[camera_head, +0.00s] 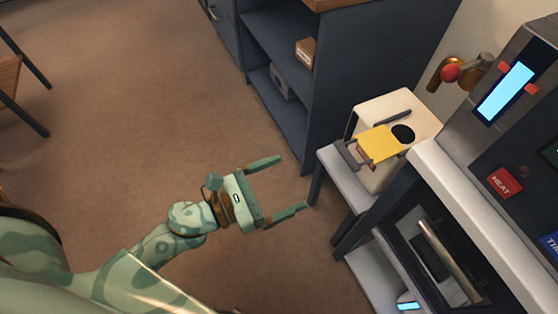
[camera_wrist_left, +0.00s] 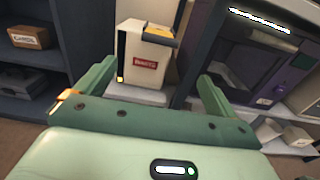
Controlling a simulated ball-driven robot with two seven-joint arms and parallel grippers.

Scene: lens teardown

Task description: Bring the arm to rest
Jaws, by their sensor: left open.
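My left arm comes in from the lower left in the head view. Its gripper (camera_head: 294,181) is open, with its two green fingers wide apart and nothing between them. It hangs over bare brown floor, short of the small grey stand. In the left wrist view the open fingers (camera_wrist_left: 158,70) show at either side of a cream box. My right gripper is not in view.
The cream box (camera_head: 376,172) has a dark round hole and a yellow piece (camera_head: 380,144) on top. It stands on a grey stand (camera_head: 343,182). A machine with a red HEAT button (camera_head: 503,181) is at right. Dark shelves (camera_head: 338,95) stand behind. Floor (camera_head: 130,110) is clear at left.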

